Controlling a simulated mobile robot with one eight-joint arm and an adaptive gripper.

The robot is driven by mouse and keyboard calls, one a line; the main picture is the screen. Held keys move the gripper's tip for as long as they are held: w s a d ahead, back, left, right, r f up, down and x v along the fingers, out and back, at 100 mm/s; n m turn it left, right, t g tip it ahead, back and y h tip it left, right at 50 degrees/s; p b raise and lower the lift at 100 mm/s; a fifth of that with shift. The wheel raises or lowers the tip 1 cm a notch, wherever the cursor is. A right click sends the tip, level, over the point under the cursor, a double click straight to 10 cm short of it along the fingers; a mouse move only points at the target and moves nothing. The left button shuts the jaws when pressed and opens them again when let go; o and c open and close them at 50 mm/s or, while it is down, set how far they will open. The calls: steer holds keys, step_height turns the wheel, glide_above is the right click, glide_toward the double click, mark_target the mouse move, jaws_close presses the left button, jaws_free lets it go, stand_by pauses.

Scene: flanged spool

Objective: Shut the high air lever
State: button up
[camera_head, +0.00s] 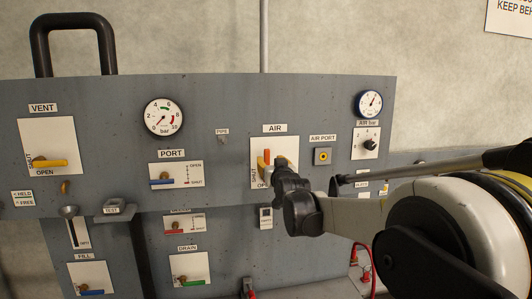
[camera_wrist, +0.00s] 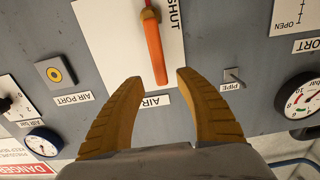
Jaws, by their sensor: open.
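The high air lever is an orange handle (camera_wrist: 155,50) on a white plate (camera_wrist: 110,40) under the AIR label. In the wrist view, which is upside down, it points towards that label, roughly alongside the word SHUT. In the head view the orange handle (camera_head: 267,155) stands nearly upright, partly hidden by my gripper (camera_head: 264,165). My gripper (camera_wrist: 158,77) is open, with its two yellow-brown fingers on either side of the lever's free end in the wrist view. I see no contact, and cannot tell how deep the lever sits between the fingers.
The air port (camera_head: 322,156) and the air gauge (camera_head: 369,103) with its knob are to the right. The PIPE fitting (camera_head: 222,138) and port lever (camera_head: 162,182) are to the left. The vent lever (camera_head: 50,163) is farther left. More small levers sit below.

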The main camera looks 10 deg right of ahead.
mark_target(267, 157)
steer(key=w+p, duration=0.1)
steer(key=w, duration=0.5)
steer(key=shift+s, duration=0.1)
jaws_close()
